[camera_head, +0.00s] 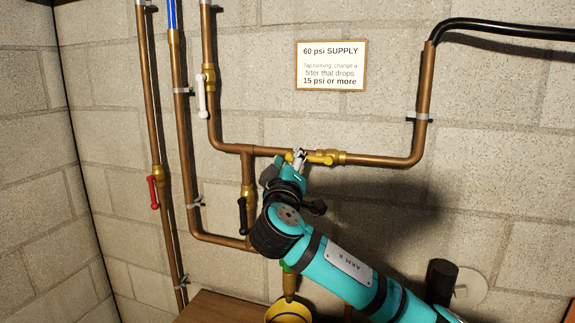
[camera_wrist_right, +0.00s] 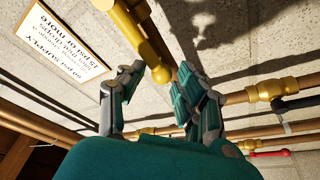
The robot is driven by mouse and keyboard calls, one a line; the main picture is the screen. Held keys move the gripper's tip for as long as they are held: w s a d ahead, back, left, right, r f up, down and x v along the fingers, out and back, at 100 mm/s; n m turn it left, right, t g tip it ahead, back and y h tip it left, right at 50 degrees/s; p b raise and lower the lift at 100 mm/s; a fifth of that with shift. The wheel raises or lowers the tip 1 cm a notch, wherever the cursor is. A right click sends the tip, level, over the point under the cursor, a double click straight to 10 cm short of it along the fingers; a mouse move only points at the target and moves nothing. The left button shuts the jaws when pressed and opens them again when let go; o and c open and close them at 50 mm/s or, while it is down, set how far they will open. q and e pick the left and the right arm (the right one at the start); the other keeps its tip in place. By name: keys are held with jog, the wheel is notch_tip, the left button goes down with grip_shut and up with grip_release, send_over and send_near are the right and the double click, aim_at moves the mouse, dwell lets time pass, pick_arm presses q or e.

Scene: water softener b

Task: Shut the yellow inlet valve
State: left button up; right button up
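The yellow inlet valve (camera_head: 326,157) sits on the horizontal copper pipe below the supply sign. Its yellow lever lies roughly along the pipe and points left. The valve also shows at the top of the right wrist view (camera_wrist_right: 128,22). My right gripper (camera_head: 299,157) is at the lever's left end and hides part of it. In the right wrist view the fingers (camera_wrist_right: 161,70) stand apart, one on each side of the lever's rounded yellow end. Contact cannot be told. My left gripper is not in view.
A white-handled valve (camera_head: 202,97), a black-handled valve (camera_head: 243,215) and a red-handled valve (camera_head: 153,192) are on nearby pipes. The supply sign (camera_head: 331,66) hangs on the block wall above. A black hose (camera_head: 500,27) runs to the upper right. Open wall lies right of the pipes.

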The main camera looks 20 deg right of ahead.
jog(key=shift+w+d, duration=0.1)
jog(key=shift+w, duration=0.15)
jog(key=shift+c, duration=0.7)
jog(key=shift+f, duration=0.15)
jog(key=c, duration=0.4)
jog(key=shift+r+p, duration=0.6)
jog(key=shift+r, duration=0.7)
jog(key=shift+c, duration=0.7)
jog(key=shift+d, duration=0.1)
jog(key=shift+r, duration=0.15)
jog(key=shift+s+d+r+p, duration=0.15)
jog(key=shift+d+r+p, duration=0.15)
jog(key=shift+r, duration=0.25)
jog(key=shift+s+d+r+p, duration=0.15)
jog(key=shift+d+r+p, duration=0.15)
jog(key=shift+r, duration=0.3)
